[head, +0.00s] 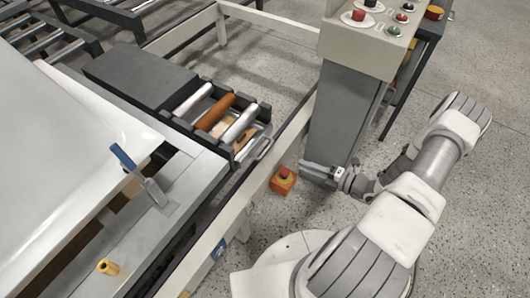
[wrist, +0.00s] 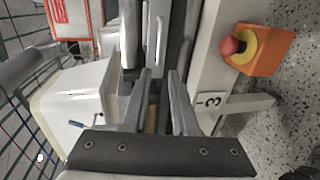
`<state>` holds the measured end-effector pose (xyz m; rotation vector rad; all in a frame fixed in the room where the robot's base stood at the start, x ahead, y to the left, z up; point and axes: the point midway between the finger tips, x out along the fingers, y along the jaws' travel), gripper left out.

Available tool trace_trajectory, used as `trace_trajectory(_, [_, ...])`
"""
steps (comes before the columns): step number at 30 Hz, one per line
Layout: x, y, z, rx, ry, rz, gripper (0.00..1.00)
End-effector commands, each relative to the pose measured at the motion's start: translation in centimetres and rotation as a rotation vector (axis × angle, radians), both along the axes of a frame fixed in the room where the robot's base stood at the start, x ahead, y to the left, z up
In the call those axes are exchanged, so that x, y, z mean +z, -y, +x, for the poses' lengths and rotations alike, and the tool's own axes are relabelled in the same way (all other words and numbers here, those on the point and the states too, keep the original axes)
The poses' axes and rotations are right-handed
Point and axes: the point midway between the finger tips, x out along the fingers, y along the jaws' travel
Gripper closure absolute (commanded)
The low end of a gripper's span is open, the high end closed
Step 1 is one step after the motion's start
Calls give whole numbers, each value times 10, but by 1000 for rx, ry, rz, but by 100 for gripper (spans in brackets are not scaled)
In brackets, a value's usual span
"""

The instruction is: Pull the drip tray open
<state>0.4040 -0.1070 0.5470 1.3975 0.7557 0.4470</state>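The drip tray (head: 243,151) sits low in the dark roller frame, under several rollers, and looks pushed in. Its silver bar handle (head: 264,148) faces the white rail. In the wrist view a thin silver bar (wrist: 160,36), which looks like this handle, lies beyond my fingertips. My gripper (head: 304,171) is right of the handle, past the rail and apart from it. In the wrist view my gripper (wrist: 161,76) has its two fingers spread with nothing between them. The inside of the tray is mostly hidden by the rollers.
A white rail (head: 262,172) runs between my gripper and the roller frame. An orange box with a red button (head: 283,181) is just left of my gripper; it also shows in the wrist view (wrist: 258,52). A grey control pedestal (head: 340,115) stands close behind my gripper.

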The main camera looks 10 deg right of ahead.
Motion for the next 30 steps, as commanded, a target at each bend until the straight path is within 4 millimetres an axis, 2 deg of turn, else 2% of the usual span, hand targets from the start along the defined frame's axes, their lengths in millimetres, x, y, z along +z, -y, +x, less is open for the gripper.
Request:
trace_trajectory(5, [-7, -20, 18, 6, 1, 0, 73])
trace_trajectory(21, [-31, -98, 97, 7, 3, -3, 73])
trace_trajectory(30, [-35, -116, 116, 5, 2, -4, 73])
